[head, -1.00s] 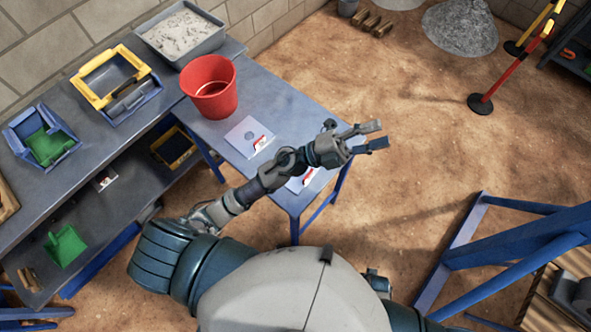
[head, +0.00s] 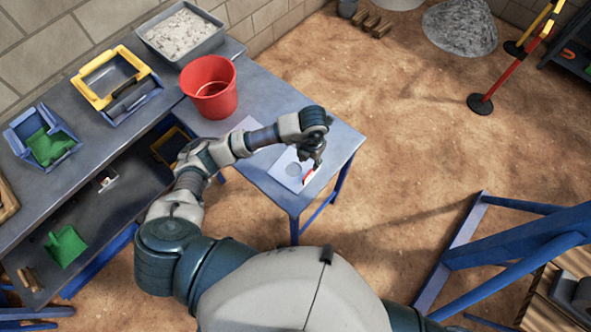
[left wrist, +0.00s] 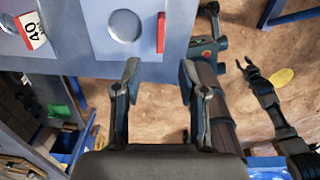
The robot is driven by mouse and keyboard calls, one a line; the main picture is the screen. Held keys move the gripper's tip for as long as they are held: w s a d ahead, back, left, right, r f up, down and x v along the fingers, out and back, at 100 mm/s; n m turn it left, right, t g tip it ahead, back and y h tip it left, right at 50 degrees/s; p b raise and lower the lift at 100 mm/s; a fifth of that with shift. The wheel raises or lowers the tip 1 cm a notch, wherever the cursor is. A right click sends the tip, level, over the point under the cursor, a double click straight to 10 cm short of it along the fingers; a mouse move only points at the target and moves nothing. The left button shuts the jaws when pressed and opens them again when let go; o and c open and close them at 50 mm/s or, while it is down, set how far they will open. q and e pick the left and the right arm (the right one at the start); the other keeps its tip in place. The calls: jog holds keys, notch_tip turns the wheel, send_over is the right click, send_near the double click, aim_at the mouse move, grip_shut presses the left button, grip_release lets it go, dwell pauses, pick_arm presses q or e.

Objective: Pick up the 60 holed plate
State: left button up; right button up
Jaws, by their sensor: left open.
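A white square plate with a round grey hole and a red tab lies near the front of the blue side table; this holed plate (head: 290,171) also shows at the top of the left wrist view (left wrist: 100,35). Its number is not readable. My left gripper (head: 315,160) is above its right part, pointing down. In the left wrist view the two fingers (left wrist: 160,66) are apart, empty, and not touching the plate. A second plate (head: 246,124) lies behind, partly hidden by my arm; its label (left wrist: 33,30) seems to read 40. My right gripper (left wrist: 250,68) hangs low with fingers apart.
A red bucket (head: 209,88) stands behind the plates on the side table (head: 274,96). A grey tray of pale material (head: 181,36) and blue-yellow boxes stand on the long bench. Blue frame bars (head: 515,240) stand at the right. The sandy floor between is clear.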

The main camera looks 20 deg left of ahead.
pick_arm(q)
send_over(308, 174)
notch_tip(308, 174, down, 5)
jog(key=shift+s+d, duration=0.1)
jog(key=shift+d, duration=0.05)
jog(key=shift+f+p, duration=0.55)
jog(key=shift+f, duration=2.45)
grip_shut()
